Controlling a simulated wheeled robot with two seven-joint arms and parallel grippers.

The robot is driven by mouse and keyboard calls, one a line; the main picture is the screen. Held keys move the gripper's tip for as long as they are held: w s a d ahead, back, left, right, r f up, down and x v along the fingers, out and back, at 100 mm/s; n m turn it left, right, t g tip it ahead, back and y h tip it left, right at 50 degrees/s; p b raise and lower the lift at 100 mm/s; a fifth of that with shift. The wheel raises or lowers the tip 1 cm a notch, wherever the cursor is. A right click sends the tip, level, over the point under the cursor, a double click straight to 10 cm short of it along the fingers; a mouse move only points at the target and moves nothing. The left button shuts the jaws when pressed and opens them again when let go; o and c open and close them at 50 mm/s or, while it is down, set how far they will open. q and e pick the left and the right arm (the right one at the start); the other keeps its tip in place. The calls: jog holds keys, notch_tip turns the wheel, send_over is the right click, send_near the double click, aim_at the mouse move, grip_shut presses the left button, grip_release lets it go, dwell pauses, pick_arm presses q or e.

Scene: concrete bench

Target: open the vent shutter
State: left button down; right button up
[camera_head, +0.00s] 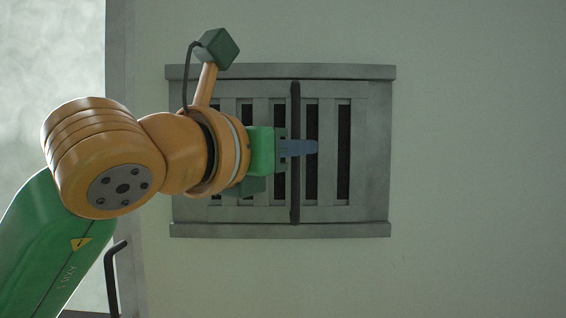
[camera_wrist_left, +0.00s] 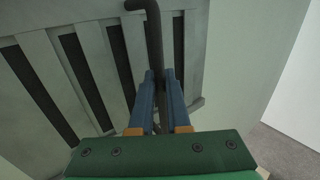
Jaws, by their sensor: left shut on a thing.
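The vent shutter (camera_head: 371,150) is a grey slatted panel with dark upright gaps, set between an upper and a lower grey rail on the pale wall. Its handle (camera_head: 295,95) is a long dark upright bar in front of the slats. My left gripper (camera_head: 312,147) comes in from the left, its blue fingers shut on the handle around mid-height. In the left wrist view the two blue fingers (camera_wrist_left: 162,100) lie on either side of the dark handle (camera_wrist_left: 154,40). My left arm hides part of the shutter's left side. My right gripper is not in view.
The upper rail (camera_head: 350,72) and lower rail (camera_head: 340,230) stick out past the shutter's sides. Plain wall (camera_head: 480,160) lies to the right, clear of objects. At the lower left is another dark bar handle (camera_head: 111,280), close to a grey upright edge.

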pick_arm(q)
jog(key=shift+d, duration=0.15)
jog(key=c, duration=0.9)
grip_release()
jog(key=shift+s+a+f, duration=0.15)
jog(key=shift+a, duration=0.05)
jog(key=b+v, duration=0.4)
jog(key=v, duration=0.3)
jog(key=shift+d, duration=0.15)
